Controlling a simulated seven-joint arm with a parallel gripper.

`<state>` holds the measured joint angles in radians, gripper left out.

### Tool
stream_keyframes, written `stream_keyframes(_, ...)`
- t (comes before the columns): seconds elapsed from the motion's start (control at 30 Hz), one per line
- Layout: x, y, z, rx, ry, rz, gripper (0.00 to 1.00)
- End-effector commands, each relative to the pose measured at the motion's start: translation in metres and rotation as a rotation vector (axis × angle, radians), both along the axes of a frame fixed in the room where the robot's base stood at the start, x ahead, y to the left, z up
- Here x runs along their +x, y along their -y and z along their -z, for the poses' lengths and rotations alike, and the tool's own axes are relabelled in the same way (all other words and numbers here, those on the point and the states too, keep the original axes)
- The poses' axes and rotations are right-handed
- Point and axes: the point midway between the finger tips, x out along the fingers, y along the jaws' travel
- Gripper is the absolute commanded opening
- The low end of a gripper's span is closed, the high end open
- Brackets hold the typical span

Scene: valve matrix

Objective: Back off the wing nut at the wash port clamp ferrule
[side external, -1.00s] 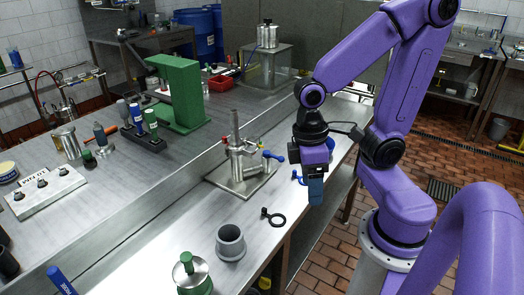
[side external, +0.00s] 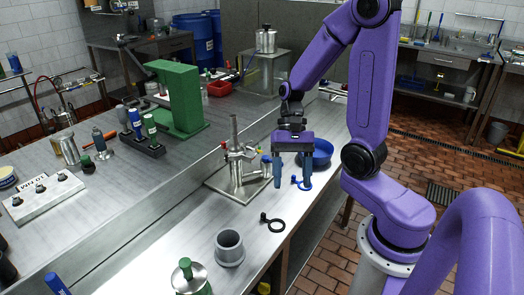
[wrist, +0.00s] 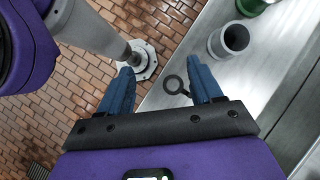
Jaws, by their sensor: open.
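A steel valve assembly (side external: 238,165) with several ports stands upright on a square metal plate (side external: 226,191) on the bench. A blue part (side external: 265,164) shows at its right side, partly behind my gripper; I cannot tell the clamp ferrule or its wing nut apart at this size. My gripper (side external: 292,185) is open and empty, fingers pointing down, just right of the assembly. The assembly does not show in the wrist view.
A black ring clamp (side external: 273,221), a grey cup (side external: 230,248) and a green-topped steel piece (side external: 187,274) lie nearer on the bench. A blue bowl (side external: 318,155) and a small blue-handled part (side external: 301,183) are by my gripper. A green stand (side external: 176,98) is behind left.

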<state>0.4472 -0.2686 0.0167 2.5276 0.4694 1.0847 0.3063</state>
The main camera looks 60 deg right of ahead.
Motion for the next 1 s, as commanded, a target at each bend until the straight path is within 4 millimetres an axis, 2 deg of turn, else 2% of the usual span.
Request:
stream_keyframes(0.53,0.031,0.024,0.0,0.185,-0.214,0.777,0.65)
stream_keyframes(1.0,0.045,0.065,-0.003,0.44,-0.343,1.42,0.65)
